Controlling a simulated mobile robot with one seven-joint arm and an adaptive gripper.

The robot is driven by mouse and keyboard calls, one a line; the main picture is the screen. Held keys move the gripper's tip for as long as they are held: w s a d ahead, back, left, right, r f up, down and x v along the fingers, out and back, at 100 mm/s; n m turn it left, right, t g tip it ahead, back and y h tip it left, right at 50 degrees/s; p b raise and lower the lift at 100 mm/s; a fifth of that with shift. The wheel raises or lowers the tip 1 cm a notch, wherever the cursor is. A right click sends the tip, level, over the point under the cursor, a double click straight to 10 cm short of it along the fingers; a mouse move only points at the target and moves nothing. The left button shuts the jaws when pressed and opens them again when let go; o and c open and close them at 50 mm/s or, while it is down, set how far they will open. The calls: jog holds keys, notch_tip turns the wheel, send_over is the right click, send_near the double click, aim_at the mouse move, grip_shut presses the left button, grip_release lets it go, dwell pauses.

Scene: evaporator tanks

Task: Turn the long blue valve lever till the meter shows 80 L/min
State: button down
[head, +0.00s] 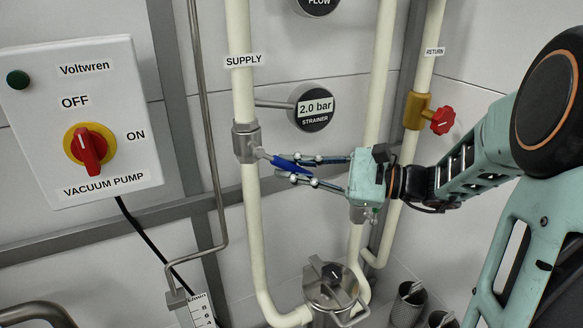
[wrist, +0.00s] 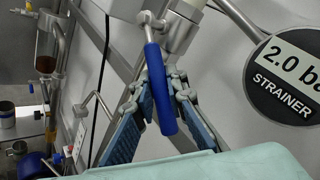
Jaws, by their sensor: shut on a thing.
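The long blue valve lever (head: 290,166) sticks out to the right and slightly down from the metal valve body (head: 245,141) on the SUPPLY pipe. In the wrist view the lever (wrist: 159,92) runs between the two finger pads. My gripper (head: 279,168) reaches in from the right and is shut on the lever, one finger above it and one below. The round FLOW meter (head: 318,4) is cut off by the top edge of the head view, so its reading is hidden.
A STRAINER gauge (head: 313,107) reading 2.0 bar sits just above my gripper. A RETURN pipe with a red-handled valve (head: 438,119) is to the right. The vacuum pump switch box (head: 85,120) is at left. A metal strainer housing (head: 330,287) stands below.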

jog(key=shift+d+r, duration=0.1)
jog(key=shift+r, duration=0.2)
jog(key=shift+f, duration=0.1)
jog(key=c, duration=1.9)
grip_release()
jog(key=v, duration=1.2)
